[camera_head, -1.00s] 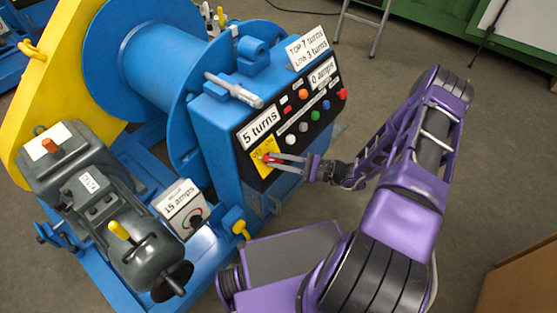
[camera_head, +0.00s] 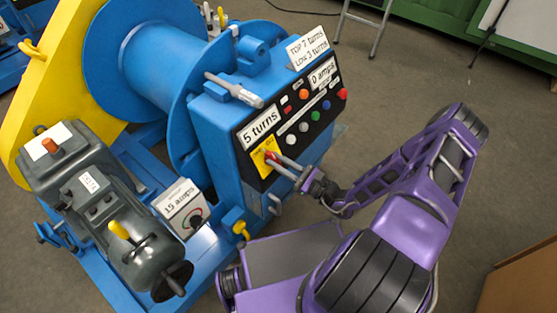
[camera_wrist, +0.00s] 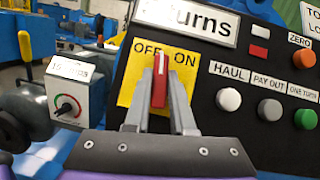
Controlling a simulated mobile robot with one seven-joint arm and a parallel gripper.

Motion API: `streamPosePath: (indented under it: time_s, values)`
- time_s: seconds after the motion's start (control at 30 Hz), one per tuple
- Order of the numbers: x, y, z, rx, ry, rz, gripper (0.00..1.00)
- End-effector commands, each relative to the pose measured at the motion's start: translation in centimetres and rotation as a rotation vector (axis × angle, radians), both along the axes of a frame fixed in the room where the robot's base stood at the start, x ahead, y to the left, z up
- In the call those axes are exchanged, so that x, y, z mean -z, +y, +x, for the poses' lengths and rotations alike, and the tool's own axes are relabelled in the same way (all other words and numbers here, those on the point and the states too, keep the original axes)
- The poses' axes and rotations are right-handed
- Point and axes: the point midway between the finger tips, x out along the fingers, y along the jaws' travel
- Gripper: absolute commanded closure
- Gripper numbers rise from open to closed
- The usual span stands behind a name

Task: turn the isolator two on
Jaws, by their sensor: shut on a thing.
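A red rotary handle (camera_wrist: 159,80) sits on a yellow plate (camera_wrist: 128,88) marked OFF on the left and ON on the right. In the wrist view the handle points nearly straight up, its tip between the two words. My gripper (camera_wrist: 160,88) has one finger on each side of the handle and is shut on it. In the head view my gripper (camera_head: 274,160) reaches the yellow plate (camera_head: 259,163) at the lower left of the black panel. No number for this isolator is readable.
The black panel (camera_head: 295,136) carries several coloured buttons right of the plate, including a white HAUL button (camera_wrist: 228,99). A "1.5 amps" dial box (camera_head: 181,207) stands at the lower left. A large blue drum (camera_head: 150,55) is behind. Open floor lies to the right.

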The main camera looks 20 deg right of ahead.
Motion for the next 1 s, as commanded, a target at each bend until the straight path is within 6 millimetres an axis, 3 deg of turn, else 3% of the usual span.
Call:
streamPosePath:
  time_s: [1.0]
  values:
    - [-0.19,0.44,-0.32,0.384,0.456,0.622,1.0]
